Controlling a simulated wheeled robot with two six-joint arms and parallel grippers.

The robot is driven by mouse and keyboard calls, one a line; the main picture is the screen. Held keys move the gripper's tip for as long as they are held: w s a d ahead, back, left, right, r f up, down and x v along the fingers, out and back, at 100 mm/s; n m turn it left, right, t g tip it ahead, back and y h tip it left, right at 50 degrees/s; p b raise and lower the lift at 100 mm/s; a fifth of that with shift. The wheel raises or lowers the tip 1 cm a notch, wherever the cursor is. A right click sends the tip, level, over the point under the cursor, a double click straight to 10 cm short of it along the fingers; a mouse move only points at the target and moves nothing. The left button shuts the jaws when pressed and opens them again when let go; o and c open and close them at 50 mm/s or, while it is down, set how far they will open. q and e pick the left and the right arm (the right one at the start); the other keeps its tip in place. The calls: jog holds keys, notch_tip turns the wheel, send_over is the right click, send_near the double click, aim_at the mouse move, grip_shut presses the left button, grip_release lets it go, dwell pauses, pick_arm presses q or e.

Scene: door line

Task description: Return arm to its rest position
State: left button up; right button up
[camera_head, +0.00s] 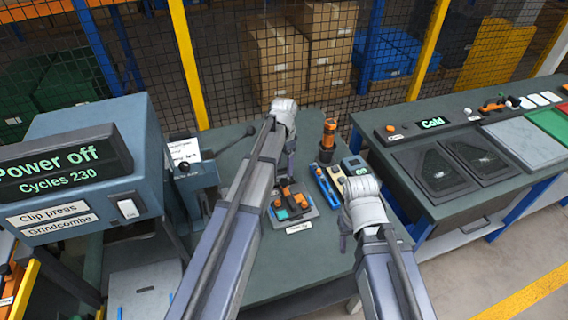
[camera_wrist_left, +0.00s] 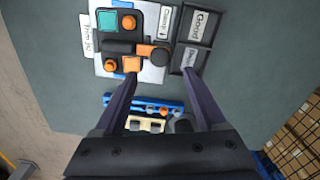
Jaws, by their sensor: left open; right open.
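My left arm reaches from the lower left over the green bench (camera_head: 270,265). Its gripper (camera_head: 287,168) points down, partly hidden by the wrist, near a small fixture (camera_head: 292,205) with orange knobs and a teal part. In the left wrist view my left gripper (camera_wrist_left: 160,74) is open, its fingers spread with nothing held. The fixture (camera_wrist_left: 130,45) lies beyond the fingertips. My right arm comes in from the bottom right. Its gripper (camera_head: 346,240) hangs at the bench's right side, small and partly hidden by its wrist, with nothing seen in it.
A clip press (camera_head: 80,170) at left reads "Power off, Cycles 230". A blue holder (camera_head: 325,185), an "On" box (camera_head: 355,167) and an upright orange tool (camera_head: 328,135) stand near the wrists. A second bench (camera_head: 480,205) with a "Cold" display is at right. Mesh fencing stands behind.

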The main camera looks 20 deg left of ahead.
pick_arm(q)
jog(key=shift+r, duration=0.2)
dwell(0.3)
jog(key=s+d+f+n+b, duration=0.1)
jog(key=s+d, duration=0.3)
jog(key=s, duration=0.4)
jog(key=s+d+f+n+b, duration=0.1)
jog(key=s+d+n, duration=0.1)
jog(key=s+d, duration=0.3)
jog(key=s+d+n+y+b, duration=0.1)
jog(key=s+d, duration=0.3)
jog(key=s, duration=0.7)
jog(key=shift+s+d+f+n, duration=0.25)
jog(key=shift+d+f+n, duration=0.05)
jog(key=shift+d+f, duration=0.1)
